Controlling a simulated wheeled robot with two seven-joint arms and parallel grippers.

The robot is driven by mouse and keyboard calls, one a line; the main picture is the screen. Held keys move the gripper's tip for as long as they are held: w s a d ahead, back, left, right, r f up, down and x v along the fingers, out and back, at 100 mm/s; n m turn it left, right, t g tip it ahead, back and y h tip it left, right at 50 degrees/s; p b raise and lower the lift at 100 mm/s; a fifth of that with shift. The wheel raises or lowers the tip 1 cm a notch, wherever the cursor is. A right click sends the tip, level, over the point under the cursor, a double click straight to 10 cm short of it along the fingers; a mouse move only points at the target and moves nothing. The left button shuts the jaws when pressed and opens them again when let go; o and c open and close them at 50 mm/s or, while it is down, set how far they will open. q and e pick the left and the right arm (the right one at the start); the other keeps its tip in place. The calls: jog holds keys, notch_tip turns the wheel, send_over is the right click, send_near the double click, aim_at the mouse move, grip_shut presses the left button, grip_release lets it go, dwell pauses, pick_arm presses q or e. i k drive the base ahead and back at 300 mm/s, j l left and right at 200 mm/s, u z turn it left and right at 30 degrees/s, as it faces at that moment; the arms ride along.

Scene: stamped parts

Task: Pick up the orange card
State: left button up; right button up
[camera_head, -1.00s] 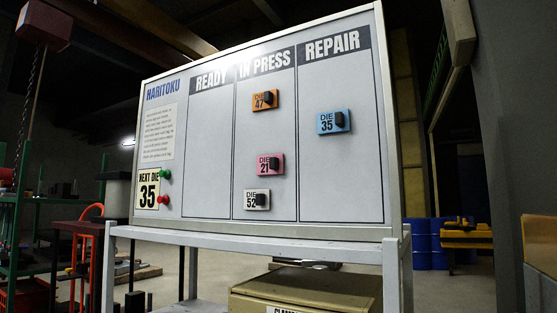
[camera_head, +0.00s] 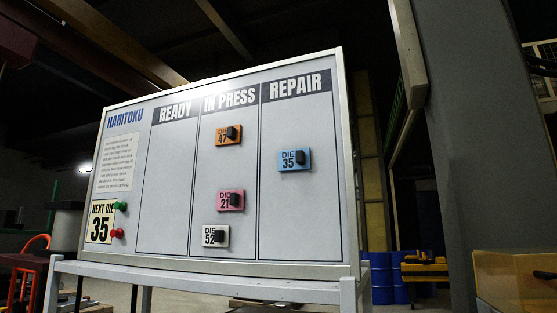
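The orange card (camera_head: 224,136), marked DIE 47 with a black knob on its right, sits near the top of the IN PRESS column of the white board (camera_head: 167,200). In the same column, lower down, are a pink DIE 21 card (camera_head: 226,202) and a white DIE 52 card (camera_head: 211,237). A blue DIE 35 card (camera_head: 290,161) is in the REPAIR column. The READY column is empty. Neither of my grippers shows in the head view.
The board stands on a light grey frame (camera_head: 200,281). A NEXT DIE 35 sign (camera_head: 100,225) with green and red pins is at its lower left. A grey pillar (camera_head: 470,150) stands at the right. Blue drums (camera_head: 380,280) and a yellow object (camera_head: 424,268) are behind.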

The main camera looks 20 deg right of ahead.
aim_at(231, 135)
jog(key=i+j+z, duration=0.35)
jog(key=i+j, duration=0.4)
jog(key=i, duration=0.1)
